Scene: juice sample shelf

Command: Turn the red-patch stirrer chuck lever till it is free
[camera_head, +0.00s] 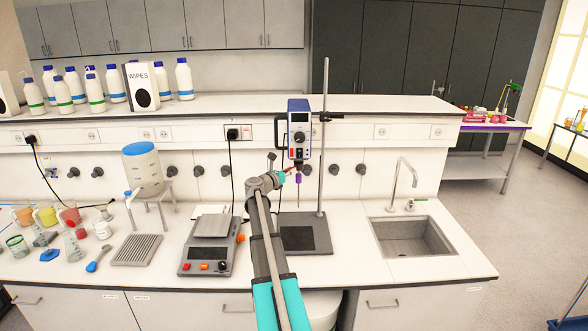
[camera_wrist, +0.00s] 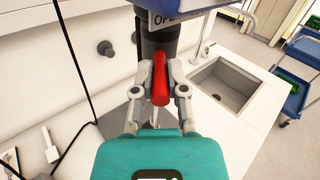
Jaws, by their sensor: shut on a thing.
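The overhead stirrer (camera_head: 298,124) is a blue and grey unit clamped to an upright rod above a dark base plate (camera_head: 300,236). In the wrist view the red lever (camera_wrist: 160,78) stands in front of the dark chuck (camera_wrist: 157,32). My gripper (camera_wrist: 160,74) has its two fingers closed on either side of the red lever. In the head view my gripper (camera_head: 287,172) reaches the chuck from the left, and my arm hides part of the bench.
A hotplate-like device (camera_head: 208,258) stands left of the base plate, and a sink (camera_head: 411,236) with a tap is to the right. The stirrer's upright rod (camera_head: 323,150) is close to the right of my gripper. Glassware and coloured beakers (camera_head: 46,216) stand at the far left.

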